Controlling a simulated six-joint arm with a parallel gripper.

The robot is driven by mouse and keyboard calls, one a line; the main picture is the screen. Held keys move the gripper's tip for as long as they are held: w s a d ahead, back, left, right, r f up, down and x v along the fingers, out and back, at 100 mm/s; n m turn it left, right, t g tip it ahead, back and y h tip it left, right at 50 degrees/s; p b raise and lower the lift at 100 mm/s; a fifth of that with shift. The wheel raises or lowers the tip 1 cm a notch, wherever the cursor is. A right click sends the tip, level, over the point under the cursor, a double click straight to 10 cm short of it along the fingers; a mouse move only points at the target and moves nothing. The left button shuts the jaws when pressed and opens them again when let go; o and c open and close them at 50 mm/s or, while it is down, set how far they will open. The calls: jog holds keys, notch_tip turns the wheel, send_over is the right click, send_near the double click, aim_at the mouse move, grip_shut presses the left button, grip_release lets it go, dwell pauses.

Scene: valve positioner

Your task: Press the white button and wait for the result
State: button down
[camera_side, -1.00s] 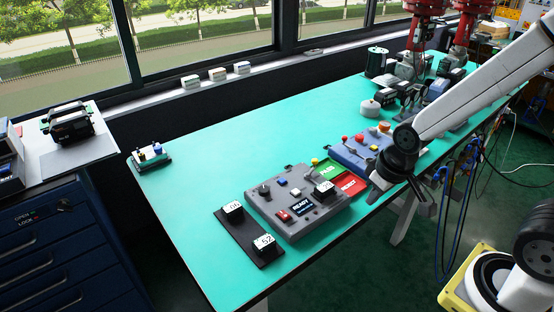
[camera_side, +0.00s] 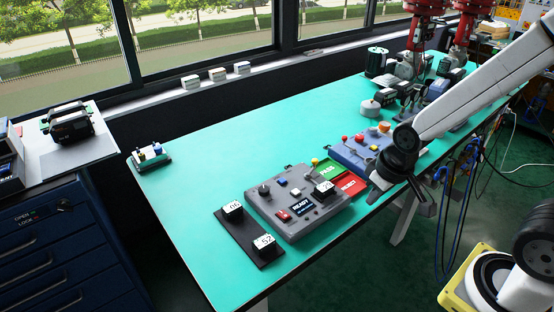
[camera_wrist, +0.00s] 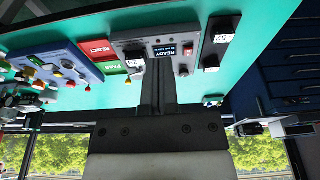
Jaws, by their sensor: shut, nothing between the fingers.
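The white button (camera_side: 296,192) sits on the top of a grey test box (camera_side: 338,204), close to a blue button (camera_side: 282,183). The box's screen (camera_side: 304,205) reads READY; it also shows in the wrist view (camera_wrist: 166,50). My gripper (camera_side: 374,194) is to the right of the box in the side view, apart from the white button. In the wrist view my shut, empty fingers (camera_wrist: 157,62) point toward the box and cover part of it; I cannot make out the white button there.
Left of the box, a black tray (camera_side: 246,236) holds two numbered blocks (camera_side: 232,210). A green PASS pad (camera_side: 327,169) and red REJECT pad (camera_side: 351,185) lie behind it, near a blue-grey control box (camera_side: 350,152). The green table (camera_side: 215,170) is clear toward the window.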

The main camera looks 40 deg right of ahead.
jog(key=m+t+y, duration=0.1)
jog(key=m+t, duration=0.6)
jog(key=m, duration=0.1)
send_over(297, 193)
notch_tip(297, 193, down, 8)
jog(key=shift+r, duration=0.2)
jog(key=shift+d+f, duration=0.1)
jog(key=shift+f, duration=0.1)
jog(key=shift+f, duration=4.2)
jog(key=shift+f, duration=0.15)
jog(key=shift+f, duration=0.25)
